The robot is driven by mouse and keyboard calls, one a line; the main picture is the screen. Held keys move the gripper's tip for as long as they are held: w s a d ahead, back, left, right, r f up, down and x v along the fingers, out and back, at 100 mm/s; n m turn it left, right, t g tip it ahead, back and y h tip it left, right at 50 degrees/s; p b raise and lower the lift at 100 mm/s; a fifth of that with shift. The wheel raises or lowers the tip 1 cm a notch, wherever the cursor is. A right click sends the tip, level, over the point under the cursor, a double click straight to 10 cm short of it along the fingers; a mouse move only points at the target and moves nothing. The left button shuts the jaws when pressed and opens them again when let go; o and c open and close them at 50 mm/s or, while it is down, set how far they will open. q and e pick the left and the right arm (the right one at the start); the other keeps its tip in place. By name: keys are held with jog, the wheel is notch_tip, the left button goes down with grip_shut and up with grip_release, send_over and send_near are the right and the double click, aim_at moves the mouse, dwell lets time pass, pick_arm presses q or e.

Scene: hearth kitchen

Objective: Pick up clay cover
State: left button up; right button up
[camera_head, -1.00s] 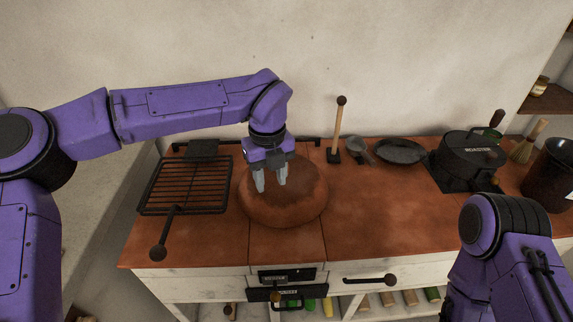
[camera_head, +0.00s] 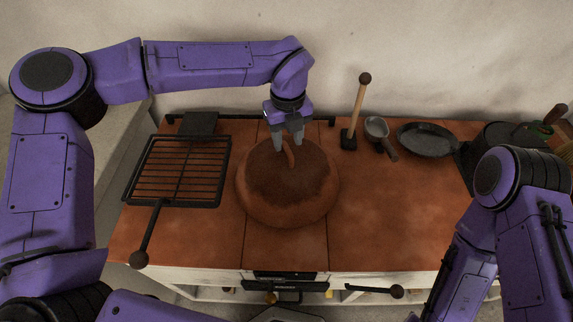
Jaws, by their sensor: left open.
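The clay cover (camera_head: 287,189) is a round reddish-brown dome with a darker top, sitting on the terracotta counter in the head view. A small upright handle (camera_head: 290,158) stands on its top. My left gripper (camera_head: 288,142) is open above the far part of the dome, pointing down, with its fingertips at the handle. I cannot tell whether the fingers touch the handle. My right arm comes in at the right edge of the head view, and its gripper is out of view.
A black grill rack (camera_head: 178,171) lies left of the cover. A wooden-handled tool (camera_head: 357,115), a small metal cup (camera_head: 377,130) and a dark pan (camera_head: 427,139) stand at the back right. The counter (camera_head: 385,220) is bare right of the cover.

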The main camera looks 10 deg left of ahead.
aim_at(287, 147)
pick_arm(q)
jog(key=f, duration=0.2)
jog(key=w+f+p, duration=0.1)
jog(key=f, duration=0.1)
jog(key=shift+a+f, duration=0.1)
jog(key=shift+f, duration=0.2)
jog(key=shift+s+a+f, duration=0.1)
jog(key=shift+s+f, duration=0.05)
jog(key=shift+f, duration=0.2)
grip_shut()
jog(key=shift+r, duration=0.1)
dwell(0.6)
